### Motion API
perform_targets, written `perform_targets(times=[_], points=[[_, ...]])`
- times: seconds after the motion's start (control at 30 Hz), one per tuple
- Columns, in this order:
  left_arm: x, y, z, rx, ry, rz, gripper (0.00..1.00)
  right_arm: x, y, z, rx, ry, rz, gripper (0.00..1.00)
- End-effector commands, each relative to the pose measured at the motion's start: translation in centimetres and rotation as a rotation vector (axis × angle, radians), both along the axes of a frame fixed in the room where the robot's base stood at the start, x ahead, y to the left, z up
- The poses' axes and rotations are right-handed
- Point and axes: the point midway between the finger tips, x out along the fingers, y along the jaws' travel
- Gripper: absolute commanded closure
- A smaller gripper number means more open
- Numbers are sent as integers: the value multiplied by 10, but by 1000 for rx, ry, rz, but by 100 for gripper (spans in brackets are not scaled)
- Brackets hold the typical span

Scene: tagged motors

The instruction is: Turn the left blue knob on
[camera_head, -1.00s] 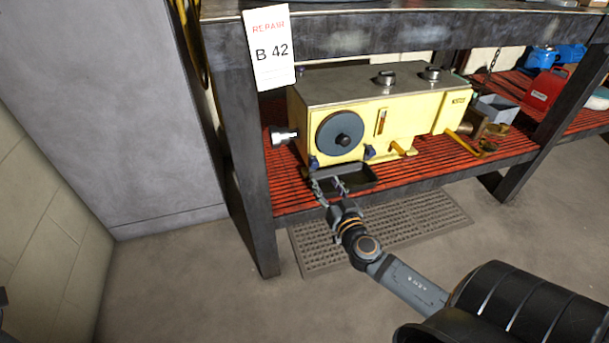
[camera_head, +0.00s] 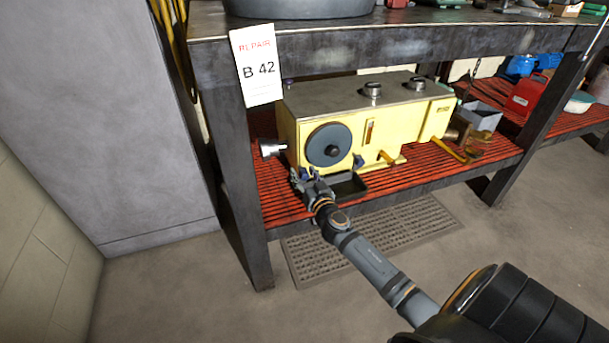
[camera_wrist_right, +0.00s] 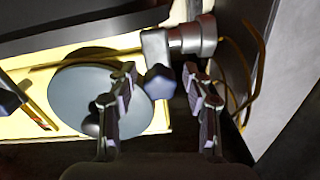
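The yellow motor (camera_head: 290,128) stands on the red slatted lower shelf, with a grey disc (camera_head: 322,140) on its front. In the right wrist view the blue knob (camera_wrist_right: 160,82) shows between the two open fingers of my right gripper (camera_wrist_right: 160,88), with a gap on both sides. I cannot tell how deep it sits between them. A second blue knob (camera_head: 358,161) is right of the disc. My left gripper is not in view.
A dark tray (camera_head: 350,187) lies on the red shelf (camera_head: 420,171) just right of the gripper. A silver cylinder (camera_head: 270,149) sticks out at the motor's left. The bench leg (camera_head: 232,170) and a hanging tag (camera_head: 257,68) stand to the left.

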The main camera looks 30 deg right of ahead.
Motion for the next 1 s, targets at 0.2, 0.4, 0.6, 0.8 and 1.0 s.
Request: perform_targets(times=[0.2,0.4,0.6,0.8,1.0], points=[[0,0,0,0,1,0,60,0,0,0,0,0,0,79],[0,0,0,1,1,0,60,0,0,0,0,0,0,100],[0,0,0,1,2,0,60,0,0,0,-15,4,0,100],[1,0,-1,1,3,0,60,0,0,0,-37,9,0,100],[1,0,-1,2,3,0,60,0,0,0,-86,22,0,100]])
